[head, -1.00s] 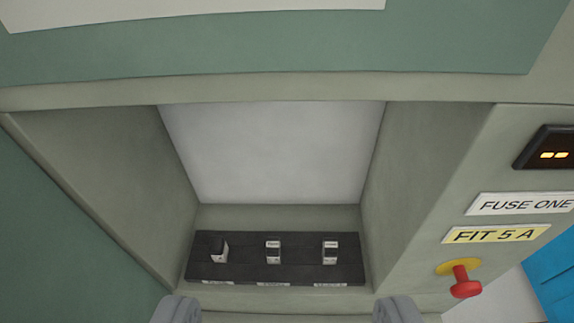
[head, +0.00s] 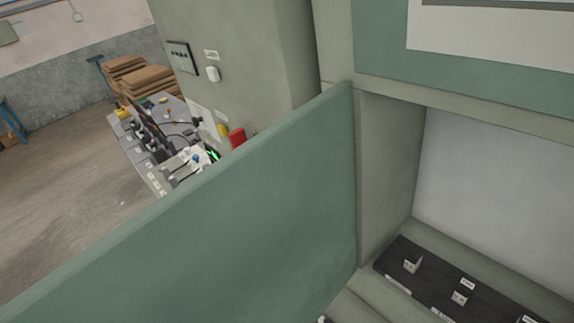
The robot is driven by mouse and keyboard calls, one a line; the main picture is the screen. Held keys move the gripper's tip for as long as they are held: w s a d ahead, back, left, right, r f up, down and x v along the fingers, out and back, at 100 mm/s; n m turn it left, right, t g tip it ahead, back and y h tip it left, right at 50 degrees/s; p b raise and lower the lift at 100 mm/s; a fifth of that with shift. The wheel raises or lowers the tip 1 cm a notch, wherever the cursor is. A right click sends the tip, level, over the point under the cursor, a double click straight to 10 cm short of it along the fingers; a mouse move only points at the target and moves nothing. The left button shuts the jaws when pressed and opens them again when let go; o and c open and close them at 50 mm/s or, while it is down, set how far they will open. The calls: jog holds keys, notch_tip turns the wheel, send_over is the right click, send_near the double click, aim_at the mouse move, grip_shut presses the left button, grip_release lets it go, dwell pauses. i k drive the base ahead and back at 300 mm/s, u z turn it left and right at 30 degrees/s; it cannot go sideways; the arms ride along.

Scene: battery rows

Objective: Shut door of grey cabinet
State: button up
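The grey cabinet (head: 335,60) fills the right of the head view. Its green door (head: 240,225) stands wide open, hinged at the left edge of the opening and swung out toward me across the lower middle. Inside the opening, a black fuse strip (head: 440,290) with several small metal-and-white fittings lies at the bottom, in front of a pale back panel (head: 500,200). My gripper is not visible in the current view.
Beyond the door, a grey bench (head: 145,150) carries several devices and cables. Stacked brown boards (head: 135,75) stand farther back. A wall panel (head: 183,60) sits on the neighbouring cabinet face. Open floor (head: 60,190) lies at the left.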

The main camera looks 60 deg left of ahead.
aim_at(265, 232)
jog(key=z, duration=1.9)
jog(key=k, duration=2.3)
jog(key=u, duration=1.45)
jog(key=i, duration=1)
jog(key=z, duration=0.1)
